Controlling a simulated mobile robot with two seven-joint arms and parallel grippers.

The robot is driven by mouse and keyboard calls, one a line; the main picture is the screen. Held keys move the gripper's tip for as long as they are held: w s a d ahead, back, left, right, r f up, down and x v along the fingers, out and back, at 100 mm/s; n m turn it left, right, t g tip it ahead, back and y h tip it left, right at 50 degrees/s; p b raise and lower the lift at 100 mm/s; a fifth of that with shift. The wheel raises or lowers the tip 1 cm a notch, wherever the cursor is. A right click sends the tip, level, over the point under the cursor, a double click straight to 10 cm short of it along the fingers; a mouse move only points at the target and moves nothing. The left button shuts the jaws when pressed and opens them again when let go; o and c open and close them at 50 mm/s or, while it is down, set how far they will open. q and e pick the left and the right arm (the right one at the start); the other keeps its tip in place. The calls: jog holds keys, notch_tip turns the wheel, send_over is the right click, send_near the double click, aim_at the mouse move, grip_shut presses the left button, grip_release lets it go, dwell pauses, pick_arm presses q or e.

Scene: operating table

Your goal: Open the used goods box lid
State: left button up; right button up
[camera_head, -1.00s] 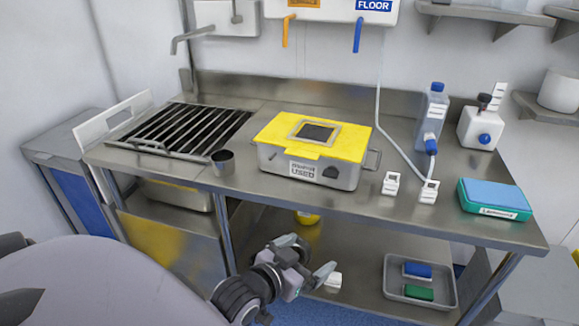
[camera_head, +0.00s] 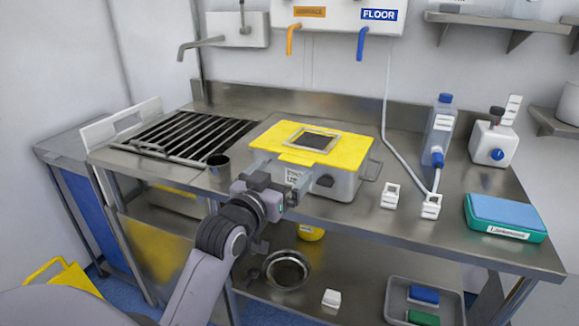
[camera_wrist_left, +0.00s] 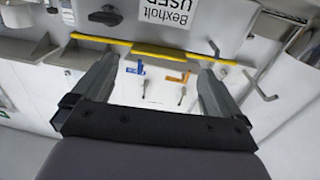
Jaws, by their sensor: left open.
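The used goods box (camera_head: 342,183) is a steel box with a flat yellow lid (camera_head: 345,149) and a framed dark window on top. The lid lies shut on it. My left gripper (camera_head: 297,180) is at the box's front left side and hides part of its label. In the left wrist view, upside down, the label wall of the box (camera_wrist_left: 178,12) and the yellow lid edge (camera_wrist_left: 160,52) show beyond the open fingers (camera_wrist_left: 150,82). Nothing is between the fingers. I cannot tell whether they touch the lid. My right gripper is not in view.
The box stands on a steel table (camera_head: 400,225).

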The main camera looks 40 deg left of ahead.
aim_at(293, 162)
pick_arm(q)
jog(key=shift+w+a, duration=0.15)
jog(key=shift+w, duration=0.95)
jog(key=shift+w+a, duration=0.15)
jog(key=shift+w, duration=0.95)
